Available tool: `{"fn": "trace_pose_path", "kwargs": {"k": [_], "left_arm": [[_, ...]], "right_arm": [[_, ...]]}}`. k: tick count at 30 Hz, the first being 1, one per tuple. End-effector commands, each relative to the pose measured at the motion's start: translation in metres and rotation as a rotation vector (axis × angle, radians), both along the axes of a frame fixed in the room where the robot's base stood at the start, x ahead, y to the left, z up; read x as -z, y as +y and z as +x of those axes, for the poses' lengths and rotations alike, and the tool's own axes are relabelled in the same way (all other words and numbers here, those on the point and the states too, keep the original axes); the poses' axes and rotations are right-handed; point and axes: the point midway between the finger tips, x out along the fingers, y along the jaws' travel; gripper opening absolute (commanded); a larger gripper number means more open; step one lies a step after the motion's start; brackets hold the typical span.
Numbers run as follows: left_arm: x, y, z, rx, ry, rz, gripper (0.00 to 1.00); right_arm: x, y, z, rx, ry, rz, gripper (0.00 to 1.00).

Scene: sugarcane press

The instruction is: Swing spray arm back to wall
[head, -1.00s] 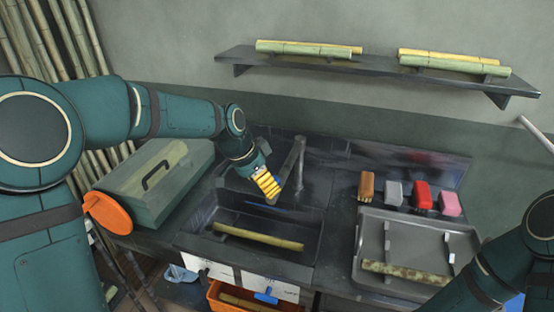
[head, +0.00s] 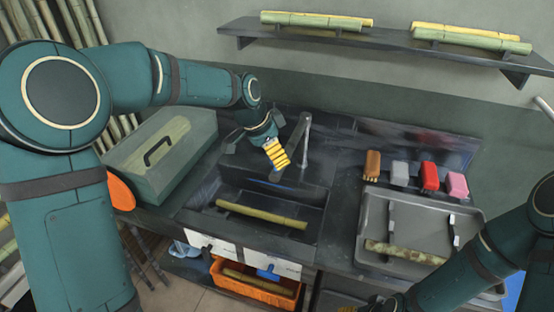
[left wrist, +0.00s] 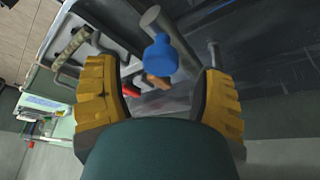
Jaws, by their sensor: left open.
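The grey spray arm (head: 299,137) stands at the back of the sink, its upper part leaning down and left toward my left gripper. My left gripper (head: 277,156) has yellow fingers and is beside the spray arm's lower end above the sink's back edge. In the left wrist view, the grey spray arm (left wrist: 158,27) with its blue nozzle (left wrist: 161,55) shows beyond and between the two open fingers (left wrist: 160,95); I cannot tell if they touch.
The dark sink (head: 232,230) holds a cane stalk (head: 262,214). A grey tray (head: 375,215) with another stalk (head: 405,252) and several brushes are at the right. A green box (head: 165,150) stands left. A wall shelf (head: 380,42) holds cane above; an orange crate (head: 255,290) is below.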

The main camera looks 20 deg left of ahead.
Motion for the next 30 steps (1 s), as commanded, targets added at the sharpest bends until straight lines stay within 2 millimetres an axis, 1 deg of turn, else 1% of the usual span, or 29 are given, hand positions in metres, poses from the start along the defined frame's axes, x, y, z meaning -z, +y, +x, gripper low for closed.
{"fn": "trace_pose_path", "kwargs": {"k": [1, 6, 16, 17, 18, 20, 21, 23, 30], "left_arm": [[0.008, -0.002, 0.002, 0.001, 0.003, 0.0, 0.69], [0.02, -0.006, 0.005, 0.0, 0.001, 0.001, 0.69], [0.022, -0.007, 0.006, -0.001, 0.0, 0.0, 0.69], [0.022, -0.007, 0.006, -0.001, 0.0, 0.0, 0.7], [0.022, -0.007, 0.006, -0.001, 0.0, 0.0, 0.56], [0.022, -0.007, 0.006, -0.001, 0.0, 0.0, 0.35], [0.022, -0.007, 0.006, -0.001, 0.0, 0.0, 0.21], [0.022, -0.007, 0.006, -0.001, 0.0, 0.0, 0.0], [0.023, -0.007, 0.006, -0.001, 0.0, 0.0, 0.0]], "right_arm": [[0.002, 0.0, 0.0, 0.0, 0.001, 0.0, 0.47], [0.003, 0.0, -0.001, -0.002, 0.002, 0.0, 0.47], [0.003, 0.0, -0.001, -0.002, 0.002, 0.0, 0.47], [0.003, 0.0, -0.001, -0.002, 0.002, 0.0, 0.47], [0.003, 0.0, -0.001, -0.002, 0.002, 0.0, 0.47], [0.003, 0.0, -0.001, -0.002, 0.002, 0.0, 0.47], [0.003, 0.0, -0.001, -0.002, 0.002, 0.0, 0.47], [0.003, 0.0, -0.001, -0.002, 0.002, 0.0, 0.47], [0.003, 0.0, -0.001, -0.002, 0.002, 0.0, 0.47]]}}
